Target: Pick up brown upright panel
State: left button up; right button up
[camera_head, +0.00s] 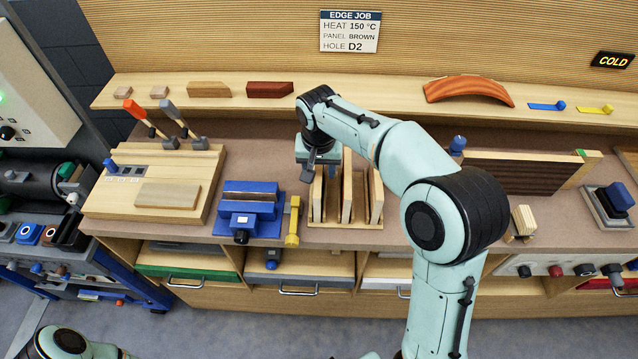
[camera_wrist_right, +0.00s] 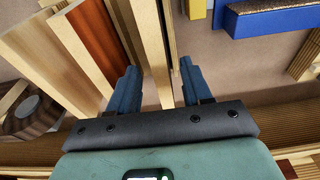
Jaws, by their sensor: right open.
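My right gripper (camera_head: 309,172) is above and at this left end of the rack, pointing down. In the right wrist view the right gripper (camera_wrist_right: 157,72) is open, with its two blue fingers apart. A narrow upright panel (camera_wrist_right: 152,40) shows in the gap between them; I cannot tell whether either finger touches it. A reddish panel (camera_wrist_right: 92,35) and pale panels stand left of the fingers. My left gripper is out of view.
A blue vise (camera_head: 250,205) and a yellow clamp (camera_head: 293,222) stand just left of the rack. A wooden board with tools (camera_head: 110,190) is farther left. A shelf (camera_head: 350,88) with small blocks and a curved piece runs behind. A sign (camera_head: 350,31) reads panel brown, hole D2.

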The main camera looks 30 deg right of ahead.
jog(key=f, duration=0.3)
jog(key=shift+w+d+f, duration=0.2)
jog(key=shift+w+f, duration=0.15)
jog(key=shift+w, duration=0.05)
grip_shut()
jog(key=shift+r, duration=0.1)
